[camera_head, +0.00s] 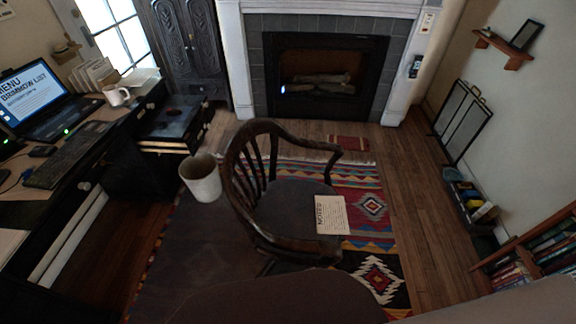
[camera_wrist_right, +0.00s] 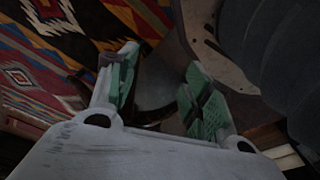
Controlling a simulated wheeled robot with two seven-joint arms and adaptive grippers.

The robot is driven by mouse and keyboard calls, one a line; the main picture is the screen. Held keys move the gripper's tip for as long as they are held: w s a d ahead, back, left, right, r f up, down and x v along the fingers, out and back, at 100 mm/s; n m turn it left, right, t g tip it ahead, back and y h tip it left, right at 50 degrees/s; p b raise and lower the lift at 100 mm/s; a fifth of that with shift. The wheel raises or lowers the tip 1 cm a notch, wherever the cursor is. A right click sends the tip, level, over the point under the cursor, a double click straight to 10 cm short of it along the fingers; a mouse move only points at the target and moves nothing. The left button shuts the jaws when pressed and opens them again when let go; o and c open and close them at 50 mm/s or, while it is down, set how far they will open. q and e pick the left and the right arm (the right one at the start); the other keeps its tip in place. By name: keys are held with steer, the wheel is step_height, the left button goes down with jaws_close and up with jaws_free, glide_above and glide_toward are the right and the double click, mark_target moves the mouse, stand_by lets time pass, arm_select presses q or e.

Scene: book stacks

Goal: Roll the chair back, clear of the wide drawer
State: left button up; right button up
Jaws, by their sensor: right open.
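The dark wooden armchair (camera_head: 243,190) stands on the patterned rug in the middle of the head view. Its slatted curved back faces the desk side, and a notes pad (camera_head: 331,214) lies on its seat. The desk (camera_head: 119,127) is at the left, with a round knob (camera_head: 84,187) on its dark front. I cannot tell which front is the wide drawer. My right gripper (camera_wrist_right: 162,65) shows only in the right wrist view. It is open, with green pads apart. A dark curved shape lies beyond the fingers; I cannot tell whether it is the chair. My left gripper is not in view.
A pale cup-shaped container (camera_head: 201,180) is beside the chair back. The patterned rug (camera_head: 377,207) covers the floor under the chair. A fireplace (camera_head: 322,77) is at the back, a bookshelf (camera_head: 530,255) at the right. Wood floor (camera_head: 415,190) is clear right of the rug.

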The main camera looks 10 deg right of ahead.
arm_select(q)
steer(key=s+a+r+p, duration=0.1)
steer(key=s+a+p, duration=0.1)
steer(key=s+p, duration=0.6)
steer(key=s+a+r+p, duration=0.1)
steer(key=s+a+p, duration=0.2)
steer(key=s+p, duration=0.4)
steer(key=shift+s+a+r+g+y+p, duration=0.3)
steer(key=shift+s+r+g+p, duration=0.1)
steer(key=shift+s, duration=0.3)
arm_select(e)
steer(key=s+d+r, duration=0.1)
steer(key=s+d, duration=0.1)
steer(key=s, duration=0.6)
steer(key=s+d+r, duration=0.1)
steer(key=s+d, duration=0.2)
steer(key=s, duration=0.5)
steer(key=shift+s+d+r+g+h, duration=0.2)
steer(key=shift+r+g+h, duration=0.1)
steer(key=shift+r+g, duration=0.1)
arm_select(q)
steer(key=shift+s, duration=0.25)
arm_select(e)
steer(key=shift+s+d, duration=0.1)
steer(key=shift+s, duration=0.15)
